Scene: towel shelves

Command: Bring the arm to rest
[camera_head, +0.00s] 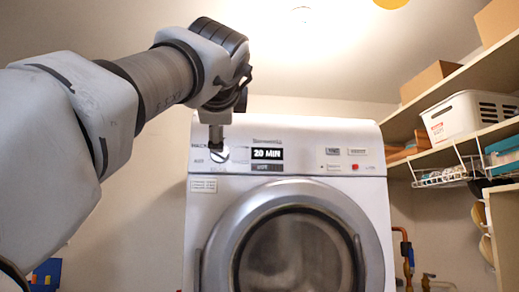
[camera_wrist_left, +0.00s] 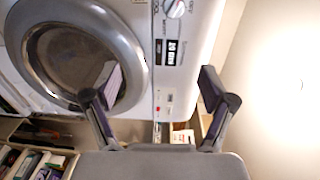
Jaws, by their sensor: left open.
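My left arm reaches in from the left in the head view, bent at the wrist. My left gripper (camera_head: 215,132) shows edge-on there, in front of the upper left of the washing machine (camera_head: 240,188). The dial (camera_head: 219,154) shows just below the fingertips; I cannot tell the gap to it. In the left wrist view the two fingers of the left gripper (camera_wrist_left: 153,88) are spread apart with nothing between them. The machine (camera_wrist_left: 190,50) appears sideways behind them, with its dial (camera_wrist_left: 176,9) at the top. My right gripper is not in view.
The machine's round door (camera_head: 225,225) is shut, and its display (camera_head: 267,154) reads "20 MIN". Shelves (camera_head: 425,158) at the right hold a white basket (camera_head: 455,125), a cardboard box (camera_head: 428,78) and a wire rack (camera_head: 450,176). Pipes (camera_head: 405,250) run beside the machine.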

